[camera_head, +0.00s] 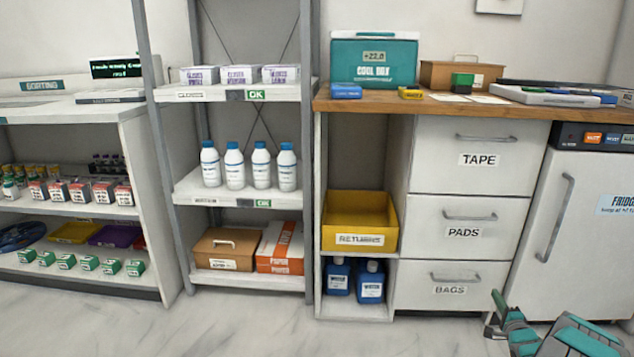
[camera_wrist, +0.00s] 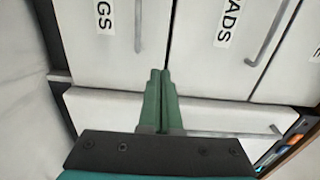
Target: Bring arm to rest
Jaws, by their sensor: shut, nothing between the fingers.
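My gripper (camera_head: 498,304) is at the lower right of the head view, low in front of the drawer unit's right side and the fridge. In the wrist view my gripper (camera_wrist: 158,76) shows two green fingers pressed together with nothing between them. The fingers point towards the drawer fronts. I cannot tell the exact gap, but no contact shows. My teal and dark arm runs out of the head view at the bottom right corner.
Drawers labelled TAPE (camera_head: 478,160), PADS (camera_head: 462,233) and BAGS (camera_head: 450,290) are shut. A white fridge (camera_head: 590,240) is shut on the right. A yellow returns bin (camera_head: 357,222) and bottle shelves stand left. The marble floor (camera_head: 250,325) in front is clear.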

